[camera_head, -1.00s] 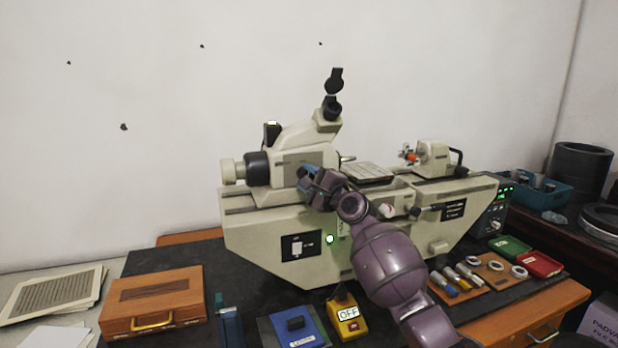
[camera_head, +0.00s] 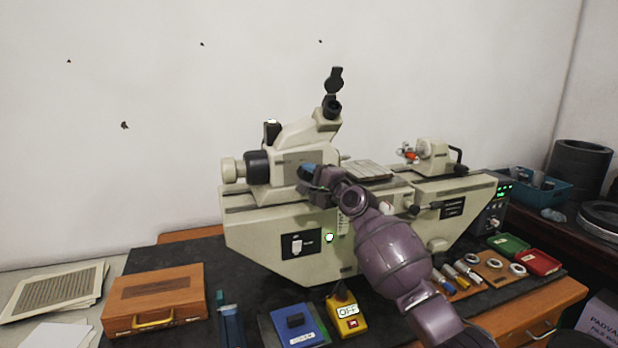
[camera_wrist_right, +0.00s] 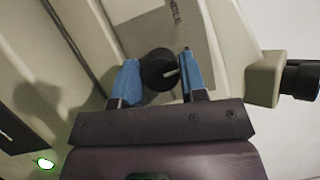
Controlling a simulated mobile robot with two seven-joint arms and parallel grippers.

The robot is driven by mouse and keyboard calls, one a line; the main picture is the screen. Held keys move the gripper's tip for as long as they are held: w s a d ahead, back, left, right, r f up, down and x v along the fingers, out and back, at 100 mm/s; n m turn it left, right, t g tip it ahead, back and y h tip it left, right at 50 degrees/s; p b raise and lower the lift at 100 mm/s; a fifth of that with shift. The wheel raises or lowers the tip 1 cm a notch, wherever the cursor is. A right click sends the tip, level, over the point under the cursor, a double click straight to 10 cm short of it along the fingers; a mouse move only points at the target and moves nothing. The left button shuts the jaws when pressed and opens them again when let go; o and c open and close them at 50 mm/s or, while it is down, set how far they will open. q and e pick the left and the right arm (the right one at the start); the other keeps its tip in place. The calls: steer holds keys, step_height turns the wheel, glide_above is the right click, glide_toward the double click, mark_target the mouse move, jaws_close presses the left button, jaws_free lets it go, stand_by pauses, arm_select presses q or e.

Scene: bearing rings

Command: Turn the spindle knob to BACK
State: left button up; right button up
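The pale machine (camera_head: 290,235) stands on the dark-topped bench. My right gripper (camera_head: 308,173) is at the front of its headstock, below the eyepiece. In the right wrist view, its two blue fingers (camera_wrist_right: 158,75) stand either side of a round black knob (camera_wrist_right: 157,68) with a pale pointer line aimed right. The knob nearly fills the gap; I cannot tell whether the fingers press on it. In the head view the gripper hides this knob. My left gripper is not in view.
A wooden case (camera_head: 155,297), a blue block (camera_head: 295,322) and a yellow box marked OFF (camera_head: 346,312) lie in front. Small rings and cylinders lie on a wooden board (camera_head: 492,278) at right. Green (camera_head: 508,244) and red (camera_head: 538,262) trays stand beyond it.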

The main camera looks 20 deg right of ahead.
steer(key=o, duration=0.4)
steer(key=shift+f, duration=0.1)
